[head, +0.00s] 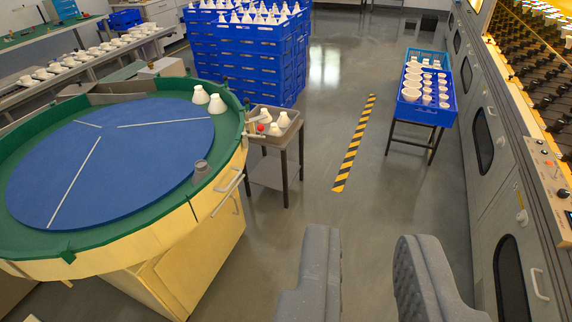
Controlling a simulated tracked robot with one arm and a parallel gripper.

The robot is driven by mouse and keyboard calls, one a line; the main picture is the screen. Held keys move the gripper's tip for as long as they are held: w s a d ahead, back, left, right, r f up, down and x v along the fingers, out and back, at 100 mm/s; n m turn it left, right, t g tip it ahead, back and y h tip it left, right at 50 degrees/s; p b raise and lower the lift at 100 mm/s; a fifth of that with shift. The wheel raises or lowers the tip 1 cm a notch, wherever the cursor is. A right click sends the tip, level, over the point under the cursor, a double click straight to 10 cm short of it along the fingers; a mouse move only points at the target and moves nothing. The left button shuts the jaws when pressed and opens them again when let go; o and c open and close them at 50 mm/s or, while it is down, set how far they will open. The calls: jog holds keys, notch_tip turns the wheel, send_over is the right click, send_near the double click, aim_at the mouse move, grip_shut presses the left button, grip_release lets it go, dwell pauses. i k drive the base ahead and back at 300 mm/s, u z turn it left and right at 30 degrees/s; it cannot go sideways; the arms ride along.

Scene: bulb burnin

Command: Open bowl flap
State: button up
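A large round bowl (222,165) with a green rim and cream outer wall stands at the left, with a blue disc (110,150) inside. Two white bulbs (208,99) stand at its right side, and a small grey piece (201,171) sits near the front right rim. A pale handle-like bar (230,184) is on the outer wall, and a small fitting (254,130) is at the right rim; I cannot tell which part is the flap. My gripper (368,240) is open and empty, its two grey fingers wide apart over the floor, right of the bowl.
A small stand (285,150) with a tray of bulbs is close to the bowl's right side. Stacked blue crates (255,60) stand behind. A blue crate of white cups (428,116) is on a stand. A grey machine (500,170) lines the right. The floor (330,130) between is open.

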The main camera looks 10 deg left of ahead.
aim_at(213, 191)
jog(key=u, duration=0.05)
jog(key=i, duration=1.1)
jog(key=u, duration=0.7)
